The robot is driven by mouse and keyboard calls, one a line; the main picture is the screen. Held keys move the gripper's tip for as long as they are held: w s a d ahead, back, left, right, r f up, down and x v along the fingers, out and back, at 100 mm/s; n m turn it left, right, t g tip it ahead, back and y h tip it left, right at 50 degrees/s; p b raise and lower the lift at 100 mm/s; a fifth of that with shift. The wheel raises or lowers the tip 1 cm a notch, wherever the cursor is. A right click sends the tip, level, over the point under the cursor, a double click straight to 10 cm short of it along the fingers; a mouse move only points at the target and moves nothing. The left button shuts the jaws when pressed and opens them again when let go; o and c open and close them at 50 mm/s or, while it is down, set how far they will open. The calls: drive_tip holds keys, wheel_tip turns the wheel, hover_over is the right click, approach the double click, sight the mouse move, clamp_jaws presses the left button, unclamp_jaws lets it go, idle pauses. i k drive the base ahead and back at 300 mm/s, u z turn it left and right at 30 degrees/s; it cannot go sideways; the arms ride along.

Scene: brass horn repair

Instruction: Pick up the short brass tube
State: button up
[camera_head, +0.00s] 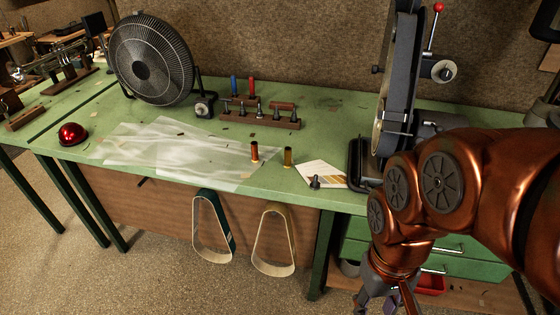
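Two small upright tubes stand near the front edge of the green bench. The left one (254,151) is orange-copper in colour. The right one (288,157) is a duller brass brown and looks about as tall or slightly shorter. I cannot surely tell which is the short brass tube. My gripper (386,303) shows only in part at the bottom of the view, below the bench top and right of both tubes. Its fingertips are cut off by the frame edge, so its opening is not clear.
A paper card (322,174) with a small dark piece (315,182) lies right of the tubes. A tall belt machine (396,100) stands beyond it. A clear sheet (165,147) lies left. A wooden rack (262,118) stands behind. Two belt loops (273,268) hang below the front edge.

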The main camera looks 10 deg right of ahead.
sight(288, 149)
drive_tip(key=u, duration=1.2)
drive_tip(key=i, duration=0.5)
